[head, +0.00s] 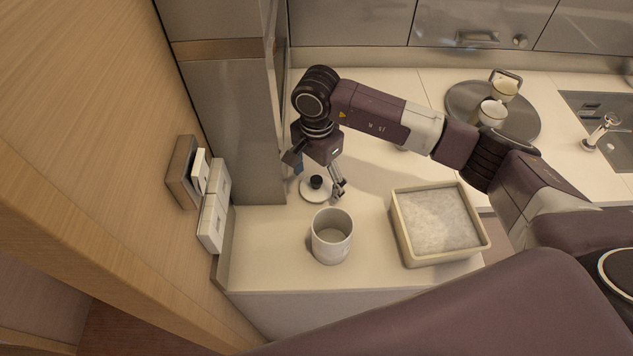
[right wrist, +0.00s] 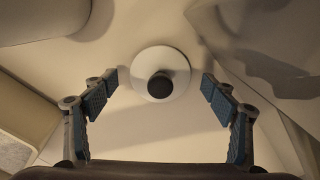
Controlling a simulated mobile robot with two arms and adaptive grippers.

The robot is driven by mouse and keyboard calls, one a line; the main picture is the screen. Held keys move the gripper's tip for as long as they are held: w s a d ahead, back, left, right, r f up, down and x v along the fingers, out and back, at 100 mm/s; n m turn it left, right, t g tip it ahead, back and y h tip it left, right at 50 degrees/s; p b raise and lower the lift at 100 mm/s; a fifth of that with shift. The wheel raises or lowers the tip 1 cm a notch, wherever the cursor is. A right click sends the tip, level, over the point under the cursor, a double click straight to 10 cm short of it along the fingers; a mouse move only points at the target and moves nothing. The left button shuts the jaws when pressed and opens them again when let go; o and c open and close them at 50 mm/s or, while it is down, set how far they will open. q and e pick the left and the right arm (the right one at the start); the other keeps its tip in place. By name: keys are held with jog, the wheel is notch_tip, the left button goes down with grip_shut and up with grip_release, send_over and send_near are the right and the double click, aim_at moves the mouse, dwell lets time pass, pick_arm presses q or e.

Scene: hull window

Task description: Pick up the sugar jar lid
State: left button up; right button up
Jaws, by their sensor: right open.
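The sugar jar lid (head: 317,188) is a white disc with a black knob, lying on the counter beyond the jar. It also shows in the right wrist view (right wrist: 176,63), between my fingertips and a little ahead of them. My right gripper (head: 318,179) is open and empty just above the lid, one finger on each side of it; in the right wrist view the gripper (right wrist: 159,84) is spread wide. The white jar (head: 332,248) stands uncovered on the counter, nearer the front edge than the lid. My left gripper is not in view.
A square cream tray (head: 398,236) with a grey, grainy surface inside stands right of the jar. A round tray (head: 464,104) with two cups is at the back right, beside the sink (head: 600,109). A cabinet column (head: 232,130) rises close on the left of the lid.

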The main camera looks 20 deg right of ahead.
jog(key=c, duration=1.2)
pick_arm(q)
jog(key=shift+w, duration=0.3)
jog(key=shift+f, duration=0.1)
